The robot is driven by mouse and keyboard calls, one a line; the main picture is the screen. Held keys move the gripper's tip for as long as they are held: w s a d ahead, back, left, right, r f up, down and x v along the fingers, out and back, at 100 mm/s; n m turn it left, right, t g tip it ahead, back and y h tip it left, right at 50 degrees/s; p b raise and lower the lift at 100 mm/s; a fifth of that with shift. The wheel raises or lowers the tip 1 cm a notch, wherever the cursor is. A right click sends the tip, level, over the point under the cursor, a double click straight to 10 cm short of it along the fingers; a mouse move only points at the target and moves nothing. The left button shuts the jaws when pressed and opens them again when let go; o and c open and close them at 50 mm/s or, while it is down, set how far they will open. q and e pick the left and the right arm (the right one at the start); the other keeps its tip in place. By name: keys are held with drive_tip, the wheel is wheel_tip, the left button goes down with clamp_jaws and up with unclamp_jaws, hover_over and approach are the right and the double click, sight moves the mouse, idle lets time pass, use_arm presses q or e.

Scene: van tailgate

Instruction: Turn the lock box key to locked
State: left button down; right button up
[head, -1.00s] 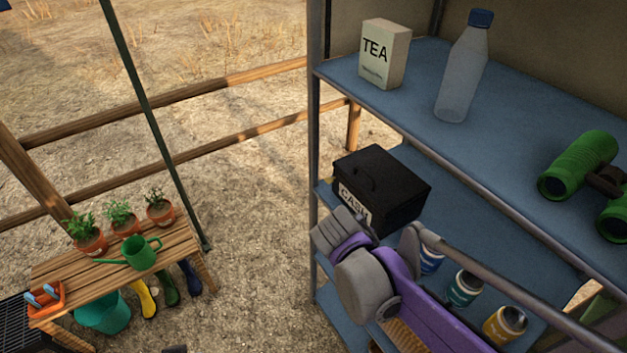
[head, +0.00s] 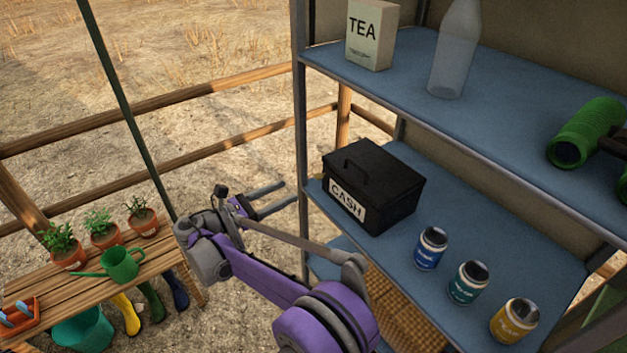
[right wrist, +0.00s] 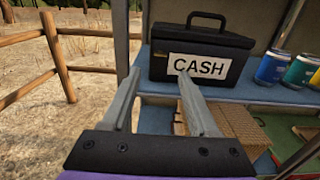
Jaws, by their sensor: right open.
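The lock box is a black cash box (head: 374,178) with a top handle and a white CASH label. It stands on the middle blue shelf, near that shelf's left end. In the right wrist view the cash box (right wrist: 203,50) is ahead, its label facing me. No key can be made out on it in either view. My right gripper (head: 277,196) is open and empty, left of the box and apart from it, in front of the shelf. In the right wrist view the right gripper's fingers (right wrist: 158,83) point toward the box. My left gripper is not in view.
Blue, teal and yellow jars (head: 468,283) stand right of the box. The upper shelf (head: 405,82) holds a tea box (head: 372,35), a bottle (head: 455,50) and green binoculars (head: 588,133). A wicker basket (head: 400,312) sits below. A plant bench (head: 150,262) is at left.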

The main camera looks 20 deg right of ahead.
sight(320, 175)
drive_tip(key=x, duration=1)
clamp_jaws()
